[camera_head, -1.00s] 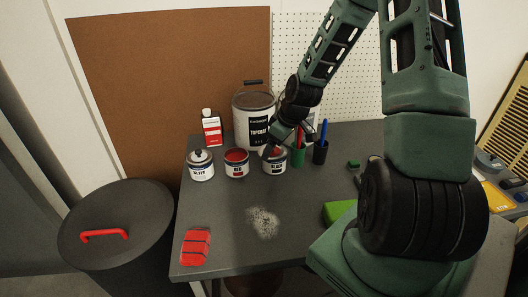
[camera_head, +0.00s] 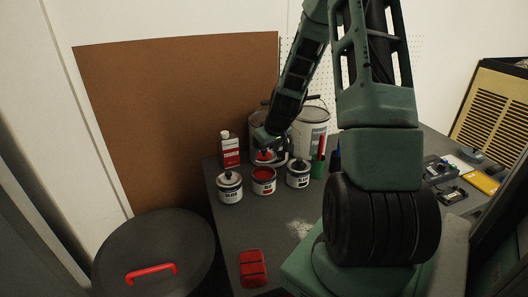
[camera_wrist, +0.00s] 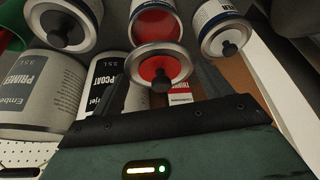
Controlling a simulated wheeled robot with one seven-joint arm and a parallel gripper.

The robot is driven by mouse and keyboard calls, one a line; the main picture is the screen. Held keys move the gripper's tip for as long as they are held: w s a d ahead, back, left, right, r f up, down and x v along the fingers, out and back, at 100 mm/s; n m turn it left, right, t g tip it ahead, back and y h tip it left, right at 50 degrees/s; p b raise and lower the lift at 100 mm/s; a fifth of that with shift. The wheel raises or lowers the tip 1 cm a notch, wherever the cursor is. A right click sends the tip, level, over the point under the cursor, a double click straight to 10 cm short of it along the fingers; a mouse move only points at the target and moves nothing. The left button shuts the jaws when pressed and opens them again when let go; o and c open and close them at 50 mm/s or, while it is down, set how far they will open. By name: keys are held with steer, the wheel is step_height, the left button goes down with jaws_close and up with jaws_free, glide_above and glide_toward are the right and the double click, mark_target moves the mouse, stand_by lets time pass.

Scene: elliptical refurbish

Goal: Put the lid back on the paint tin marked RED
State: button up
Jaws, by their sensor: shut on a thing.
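The paint tin marked RED (camera_head: 264,187) stands open on the grey bench, with red paint showing inside. It is the middle one of a row of three small tins, and also shows at the top of the wrist view (camera_wrist: 155,22). My gripper (camera_head: 266,143) is shut on a round lid (camera_wrist: 158,62) with a red face, silver rim and black knob. In the head view the lid (camera_head: 265,156) shows as a red patch just behind and above the open tin. In the wrist view the lid appears beside the tin's mouth, apart from its seat. The fingertips are partly hidden.
Lidded small tins stand left (camera_head: 229,188) and right (camera_head: 298,175) of the open one. A red-and-white bottle (camera_head: 230,152) and large tins (camera_head: 311,128) stand behind. A green cup (camera_head: 318,168) holds pens. A red block (camera_head: 252,266) lies near the front; bench between is clear.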

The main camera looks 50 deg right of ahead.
steer(key=shift+f+b, duration=2.15)
steer(key=shift+f, duration=0.75)
steer(key=shift+f, duration=0.15)
steer(key=o, duration=1)
steer(key=shift+c, duration=0.2)
steer(key=shift+r+p, duration=2.8)
steer(key=shift+r, duration=0.75)
jaws_close()
